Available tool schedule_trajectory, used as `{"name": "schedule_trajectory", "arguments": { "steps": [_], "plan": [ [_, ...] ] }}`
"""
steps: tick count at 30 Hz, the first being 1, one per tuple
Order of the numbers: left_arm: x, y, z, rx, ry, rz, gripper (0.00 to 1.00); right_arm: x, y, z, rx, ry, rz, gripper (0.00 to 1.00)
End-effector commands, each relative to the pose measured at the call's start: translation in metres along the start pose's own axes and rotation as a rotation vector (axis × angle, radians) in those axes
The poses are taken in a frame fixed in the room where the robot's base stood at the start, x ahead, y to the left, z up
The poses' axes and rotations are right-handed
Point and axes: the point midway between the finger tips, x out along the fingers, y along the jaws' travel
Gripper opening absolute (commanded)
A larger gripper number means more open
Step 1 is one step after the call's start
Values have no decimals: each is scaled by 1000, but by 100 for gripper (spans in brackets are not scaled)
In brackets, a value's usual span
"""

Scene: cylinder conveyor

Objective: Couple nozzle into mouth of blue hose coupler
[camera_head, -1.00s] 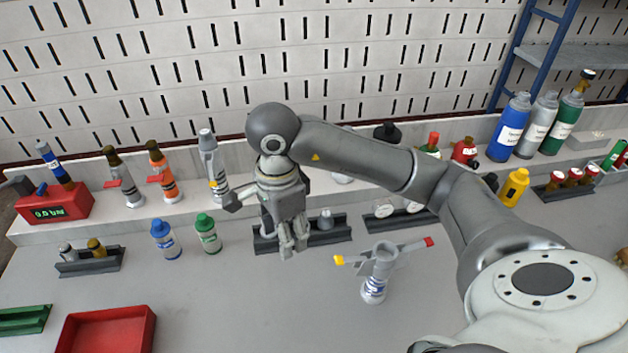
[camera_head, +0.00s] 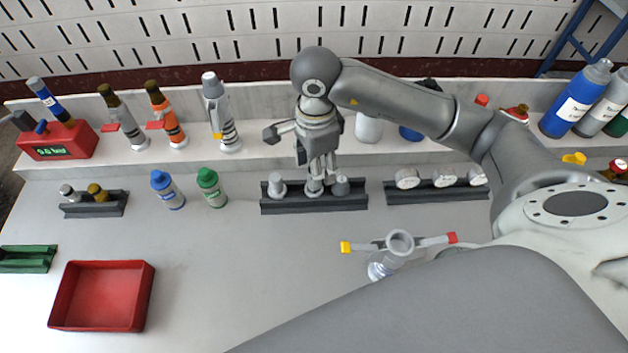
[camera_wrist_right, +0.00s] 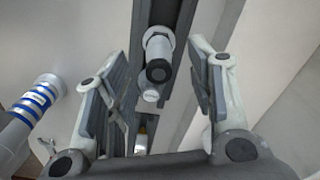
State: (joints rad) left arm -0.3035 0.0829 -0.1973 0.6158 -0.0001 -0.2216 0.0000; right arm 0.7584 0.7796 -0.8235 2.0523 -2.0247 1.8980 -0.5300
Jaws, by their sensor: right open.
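The coupler (camera_head: 399,244) stands on the table at the middle right, with a round open mouth facing up. Its two side levers have a yellow and a red tip; its lower body is partly cut off by a large grey shape in front. My right gripper (camera_head: 318,186) points down over a dark rack (camera_head: 355,203) holding short grey nozzle-like pieces (camera_head: 277,188). Its fingers are open, apart on either side of a grey piece with a dark end (camera_wrist_right: 158,55) in the wrist view. I cannot tell whether they touch it. My left gripper is not in view.
A second dark rack (camera_head: 430,196) with white round parts stands to the right. Blue-capped (camera_head: 168,190) and green-capped (camera_head: 211,187) bottles stand left of the gripper. A red tray (camera_head: 103,297) lies front left. A raised ledge (camera_head: 270,150) with tools runs behind. The table's middle is clear.

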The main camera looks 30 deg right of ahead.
Motion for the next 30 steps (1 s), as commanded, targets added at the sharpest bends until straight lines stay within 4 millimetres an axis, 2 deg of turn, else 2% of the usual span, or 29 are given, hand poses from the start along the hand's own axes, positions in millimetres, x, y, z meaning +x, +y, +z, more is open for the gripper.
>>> {"name": "schedule_trajectory", "arguments": {
  "steps": [10, 19, 30],
  "plan": [
    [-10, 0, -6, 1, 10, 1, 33, 44, 2, 4, 0, -1, 4, 50],
    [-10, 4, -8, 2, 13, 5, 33, 50, 0, 4, -1, 0, 0, 50],
    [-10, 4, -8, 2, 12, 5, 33, 49, 1, 4, -1, 0, 1, 3]
  ]
}}
